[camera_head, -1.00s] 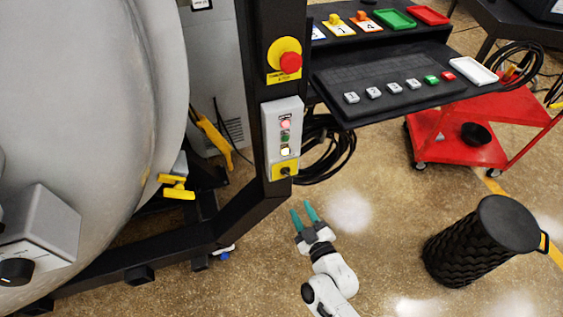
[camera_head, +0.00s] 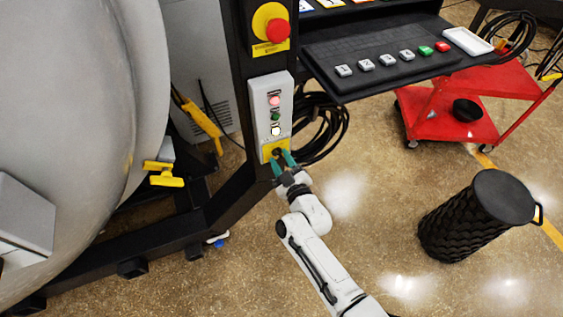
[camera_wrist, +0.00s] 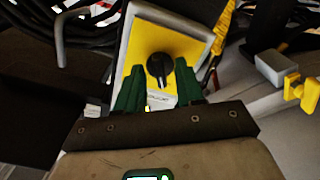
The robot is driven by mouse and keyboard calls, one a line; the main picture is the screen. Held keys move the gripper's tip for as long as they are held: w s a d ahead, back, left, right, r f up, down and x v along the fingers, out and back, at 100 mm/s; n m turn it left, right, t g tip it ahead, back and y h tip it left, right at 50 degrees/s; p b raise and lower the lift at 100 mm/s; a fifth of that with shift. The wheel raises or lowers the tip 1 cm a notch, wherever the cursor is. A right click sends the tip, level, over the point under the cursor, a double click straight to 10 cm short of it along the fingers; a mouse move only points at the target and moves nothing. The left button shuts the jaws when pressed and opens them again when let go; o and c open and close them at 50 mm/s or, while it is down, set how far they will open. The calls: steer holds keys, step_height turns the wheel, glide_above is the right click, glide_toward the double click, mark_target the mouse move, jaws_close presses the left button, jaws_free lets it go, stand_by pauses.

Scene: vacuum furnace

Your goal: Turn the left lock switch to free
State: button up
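The lock switch is a black rotary knob (camera_wrist: 160,70) on a yellow plate (camera_wrist: 188,47) at the bottom of a grey control box (camera_head: 271,96). The plate's label is too small to read. In the wrist view the knob's grip points roughly up and down the picture. My gripper (camera_head: 281,161) is open, with its green fingertips at the yellow plate. In the wrist view the fingers are on either side of the knob's lower end, with gaps between. I cannot tell whether they reach its depth. In the head view the fingers partly cover the plate and knob.
A red emergency button (camera_head: 278,31) sits above the box on the black post. Black cables (camera_head: 322,125) hang right of the box. A yellow clamp handle (camera_head: 163,174) is by the round vessel (camera_head: 75,130). A black bin (camera_head: 470,222) stands on the open floor at right.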

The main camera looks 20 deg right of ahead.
jaws_close()
stand_by(0.4)
stand_by(0.4)
steer(key=m+b, duration=0.1)
steer(key=m, duration=1)
steer(key=shift+m+b, duration=0.3)
steer(key=shift+m, duration=0.3)
jaws_free()
stand_by(0.4)
